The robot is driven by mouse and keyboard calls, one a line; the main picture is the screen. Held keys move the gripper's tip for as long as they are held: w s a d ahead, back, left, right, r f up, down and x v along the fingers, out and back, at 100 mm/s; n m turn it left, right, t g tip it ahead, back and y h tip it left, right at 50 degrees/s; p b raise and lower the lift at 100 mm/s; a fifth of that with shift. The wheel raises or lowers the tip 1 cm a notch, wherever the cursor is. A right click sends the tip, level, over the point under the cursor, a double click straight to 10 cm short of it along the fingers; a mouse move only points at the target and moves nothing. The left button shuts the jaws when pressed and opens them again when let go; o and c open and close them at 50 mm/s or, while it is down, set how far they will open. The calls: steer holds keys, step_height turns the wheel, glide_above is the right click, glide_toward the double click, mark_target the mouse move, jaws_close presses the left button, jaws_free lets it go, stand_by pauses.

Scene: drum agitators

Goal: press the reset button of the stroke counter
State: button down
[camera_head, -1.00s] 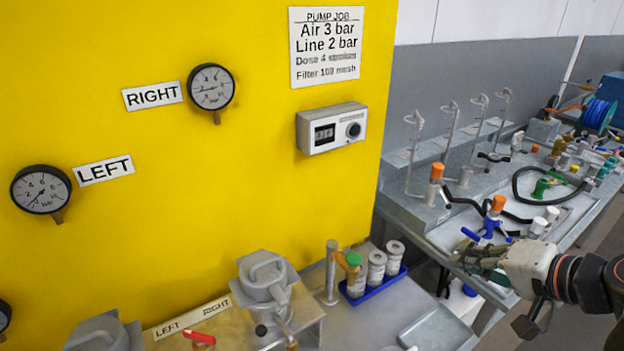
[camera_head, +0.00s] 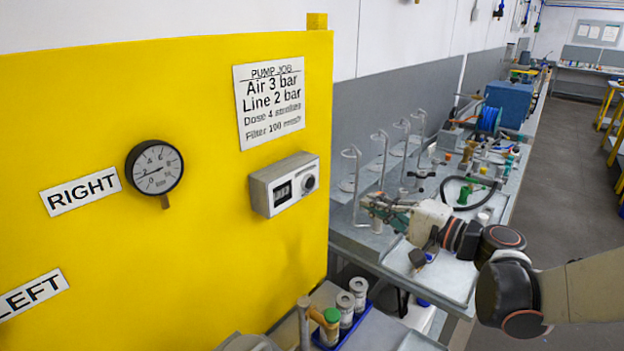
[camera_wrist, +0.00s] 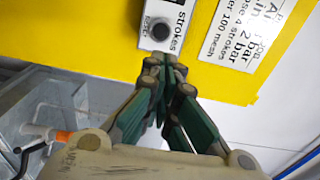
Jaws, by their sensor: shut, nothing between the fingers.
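The stroke counter (camera_head: 270,190) is a pale grey box on the yellow panel, with a dark digit window and a round dark reset button (camera_head: 309,182) at its right end. In the wrist view the button (camera_wrist: 160,31) is a dark disc beside the words RESET and STROKES. My gripper (camera_head: 368,205) is to the right of the counter and apart from it in the head view. Its fingers (camera_wrist: 165,62) are shut and empty, and in the wrist view their tips appear just below the button. The gap in depth is hard to judge. The counter digits are too small to read.
The yellow panel (camera_head: 200,270) carries a gauge (camera_head: 154,167), a RIGHT label (camera_head: 81,191) and a job sign (camera_head: 269,101). Behind my gripper is a grey bench with several hooked stands (camera_head: 352,185). A blue tray (camera_head: 338,338) with bottles stands below the panel.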

mark_target(314, 181)
steer(key=b+x, duration=0.1)
steer(key=x, duration=1.3)
steer(key=shift+s, duration=0.1)
steer(key=shift+a, duration=0.1)
